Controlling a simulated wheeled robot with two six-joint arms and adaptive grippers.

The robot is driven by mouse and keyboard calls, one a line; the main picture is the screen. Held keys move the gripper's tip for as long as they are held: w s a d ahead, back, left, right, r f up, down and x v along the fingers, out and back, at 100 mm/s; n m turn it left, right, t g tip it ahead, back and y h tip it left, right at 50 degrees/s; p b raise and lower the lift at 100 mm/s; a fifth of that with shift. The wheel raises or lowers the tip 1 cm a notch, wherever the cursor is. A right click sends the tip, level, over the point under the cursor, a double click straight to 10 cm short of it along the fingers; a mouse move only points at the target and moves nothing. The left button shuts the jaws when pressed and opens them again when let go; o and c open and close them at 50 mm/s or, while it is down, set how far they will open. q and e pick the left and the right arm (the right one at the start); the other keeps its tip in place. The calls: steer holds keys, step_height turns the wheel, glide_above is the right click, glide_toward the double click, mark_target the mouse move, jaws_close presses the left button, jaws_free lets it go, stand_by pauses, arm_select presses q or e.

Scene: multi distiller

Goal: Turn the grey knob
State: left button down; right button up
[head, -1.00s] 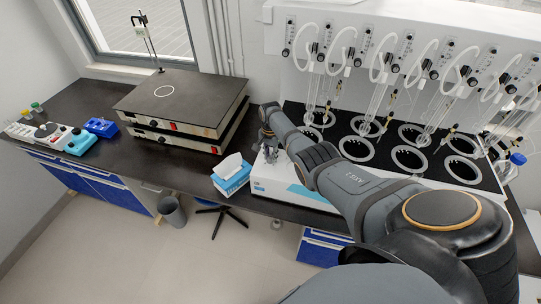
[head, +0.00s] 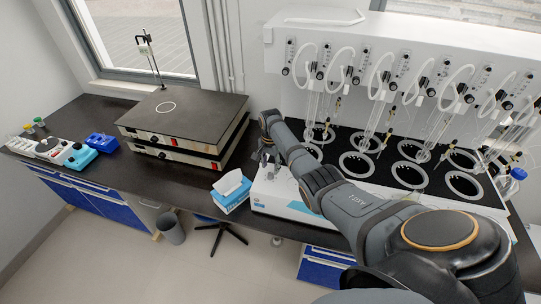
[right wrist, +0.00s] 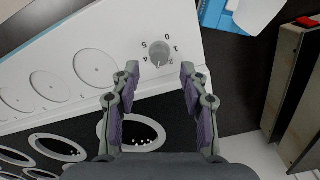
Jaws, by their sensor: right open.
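The grey knob (right wrist: 159,52) sits on the white front panel of the multi distiller (head: 300,202), with printed numbers around it. In the right wrist view it lies just beyond and between the fingertips of my right gripper (right wrist: 159,76). The gripper is open, with a finger to each side of the knob's line and nothing between them. I cannot tell whether it touches the knob. In the head view my right gripper (head: 268,162) is small, at the left end of the distiller, and the knob cannot be made out there. My left gripper is not in view.
A blue tissue box (head: 231,193) stands left of the distiller's front. Stacked hot plates (head: 185,125) stand farther left. The distiller's black top (head: 337,146) has several round holes with glass tubes above. The dark bench (head: 188,178) is bare between hot plates and tissue box.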

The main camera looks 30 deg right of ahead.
mark_target(271, 174)
step_height(271, 174, up, 8)
steer(key=shift+r, duration=0.2)
stand_by(0.3)
